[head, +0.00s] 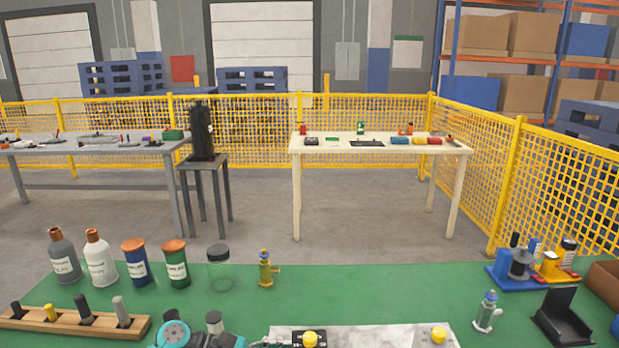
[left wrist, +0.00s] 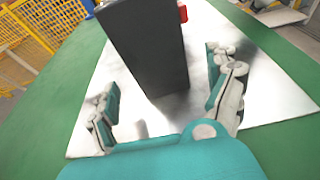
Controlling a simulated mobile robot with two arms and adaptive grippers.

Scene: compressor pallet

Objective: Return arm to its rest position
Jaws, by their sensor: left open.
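My left gripper (left wrist: 164,75) shows in the left wrist view with its two fingers spread wide apart. Nothing is clearly held between them. A tall dark grey block (left wrist: 145,45) stands on a pale plate (left wrist: 265,85) beyond and between the fingers; I cannot tell how far it is from them. In the head view a teal part of my left arm (head: 174,333) shows at the bottom edge, while the fingers are hard to make out there. My right gripper is not in view.
The green bench (head: 350,285) holds bottles and jars at left, a wooden rack (head: 70,319), a brass fitting (head: 265,270), a grey fitting (head: 487,312) and a blue tray (head: 510,283). A pale plate with yellow knobs (head: 375,337) lies at the front. The bench middle is clear.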

